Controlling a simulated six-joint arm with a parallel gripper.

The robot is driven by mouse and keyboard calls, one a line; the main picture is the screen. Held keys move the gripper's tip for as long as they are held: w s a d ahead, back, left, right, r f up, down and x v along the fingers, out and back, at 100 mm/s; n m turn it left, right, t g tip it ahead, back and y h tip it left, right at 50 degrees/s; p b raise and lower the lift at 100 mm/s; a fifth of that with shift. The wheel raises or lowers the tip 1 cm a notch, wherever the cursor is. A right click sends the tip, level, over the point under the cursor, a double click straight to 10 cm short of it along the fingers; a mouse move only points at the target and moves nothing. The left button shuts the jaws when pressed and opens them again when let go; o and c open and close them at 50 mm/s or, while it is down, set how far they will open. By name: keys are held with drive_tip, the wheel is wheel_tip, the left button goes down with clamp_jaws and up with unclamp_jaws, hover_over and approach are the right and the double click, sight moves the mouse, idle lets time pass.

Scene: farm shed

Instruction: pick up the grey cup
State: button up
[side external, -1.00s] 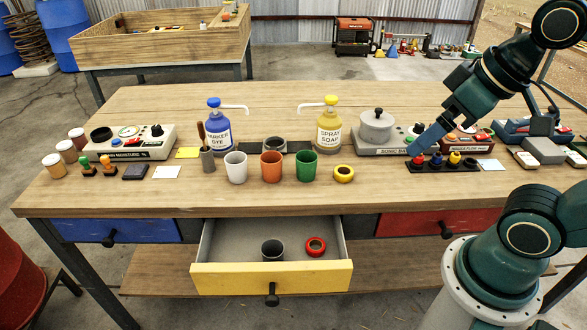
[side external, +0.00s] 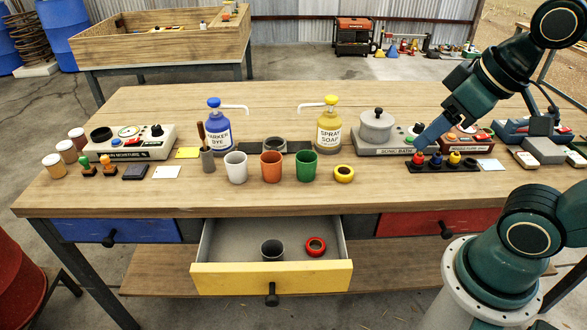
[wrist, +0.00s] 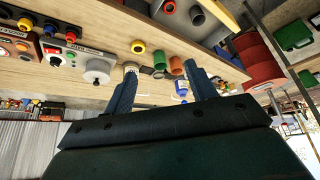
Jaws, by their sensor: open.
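The grey cup (side external: 272,250) stands upright in the open yellow-fronted drawer (side external: 272,279), left of a red ring (side external: 316,246). In the wrist view the grey cup (wrist: 197,17) is near the top, beyond my fingers. My gripper (side external: 419,147) is over the right part of the bench, low near the sonic bath and the row of coloured knobs, well away from the cup. Its two blue fingers are apart and nothing is held between them in the wrist view (wrist: 160,68).
White (side external: 236,167), orange (side external: 271,166) and green (side external: 306,165) cups stand along the bench front, with a yellow ring (side external: 344,173) beside them. The knob block (side external: 445,165) is close to my gripper.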

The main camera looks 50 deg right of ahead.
drive_tip(key=w, duration=0.1)
drive_tip(key=n+g+y, duration=0.3)
drive_tip(key=n+y, duration=0.1)
drive_tip(key=n, duration=0.7)
hover_over(278, 241)
drive_tip(key=s+d, duration=0.2)
drive_tip(key=s, duration=0.1)
wheel_tip(278, 241, down, 27)
drive_tip(key=shift+s+a+r, duration=0.15)
drive_tip(key=shift+a, duration=0.05)
drive_tip(key=shift+x, duration=4.1)
